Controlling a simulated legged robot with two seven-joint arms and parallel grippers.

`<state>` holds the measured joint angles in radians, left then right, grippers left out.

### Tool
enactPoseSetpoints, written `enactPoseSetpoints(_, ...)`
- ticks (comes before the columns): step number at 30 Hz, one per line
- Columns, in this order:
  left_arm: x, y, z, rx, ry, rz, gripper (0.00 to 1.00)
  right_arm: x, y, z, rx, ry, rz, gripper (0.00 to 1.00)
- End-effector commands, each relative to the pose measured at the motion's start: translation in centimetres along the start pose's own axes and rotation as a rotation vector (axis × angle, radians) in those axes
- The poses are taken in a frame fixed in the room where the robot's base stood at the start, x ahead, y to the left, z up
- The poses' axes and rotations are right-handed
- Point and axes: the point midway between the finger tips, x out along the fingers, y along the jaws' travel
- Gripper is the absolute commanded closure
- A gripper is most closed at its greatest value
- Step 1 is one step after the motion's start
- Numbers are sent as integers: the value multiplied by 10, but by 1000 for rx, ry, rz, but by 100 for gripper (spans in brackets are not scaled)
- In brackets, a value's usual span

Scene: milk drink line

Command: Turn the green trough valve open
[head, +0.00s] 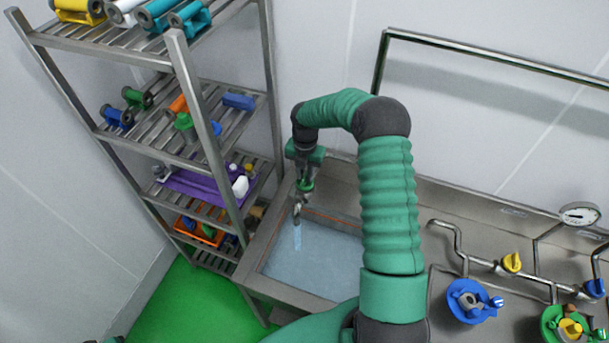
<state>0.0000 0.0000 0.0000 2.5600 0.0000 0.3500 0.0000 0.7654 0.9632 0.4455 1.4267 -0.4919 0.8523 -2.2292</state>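My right arm reaches up from the bottom and bends down over the metal trough (253,262), which holds pale blue water. My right gripper (297,210) points down at the trough's back left corner, small and partly blurred. Whether its fingers are open or shut does not show. A small green part (305,186) shows just above the fingertips; I cannot tell if it is the trough valve or part of my gripper. No other green trough valve is clearly visible, and my arm hides part of the trough's right side. My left gripper is not in view.
A metal rack (190,90) with coloured fittings and bins stands left of the trough. At right are pipes with a yellow valve (511,262), a pressure gauge (579,214), a blue round fitting (468,301) and a green round fitting (552,318). Green floor (185,305) is clear at lower left.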

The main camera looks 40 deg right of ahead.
Motion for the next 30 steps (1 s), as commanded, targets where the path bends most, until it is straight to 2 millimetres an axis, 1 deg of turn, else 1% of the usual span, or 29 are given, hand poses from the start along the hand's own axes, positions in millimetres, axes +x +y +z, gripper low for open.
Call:
enactPoseSetpoints(1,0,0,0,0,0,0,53,1,0,-1,0,3,-1,72)
enactPoseSetpoints(3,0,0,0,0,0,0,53,1,0,-2,0,4,-2,66)
enactPoseSetpoints(11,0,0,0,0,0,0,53,1,-1,-3,1,7,-2,66)
enactPoseSetpoints(14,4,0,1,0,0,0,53,-5,-1,-3,2,5,-2,66)
enactPoseSetpoints(17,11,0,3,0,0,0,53,-21,0,-2,0,3,-1,66)
enactPoseSetpoints(20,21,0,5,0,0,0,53,-47,0,0,3,1,0,66)
enactPoseSetpoints(21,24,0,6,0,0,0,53,-59,0,0,2,1,1,66)
enactPoseSetpoints(27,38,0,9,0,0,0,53,-118,1,2,2,5,0,66)
enactPoseSetpoints(30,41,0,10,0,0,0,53,-141,1,2,0,6,0,66)
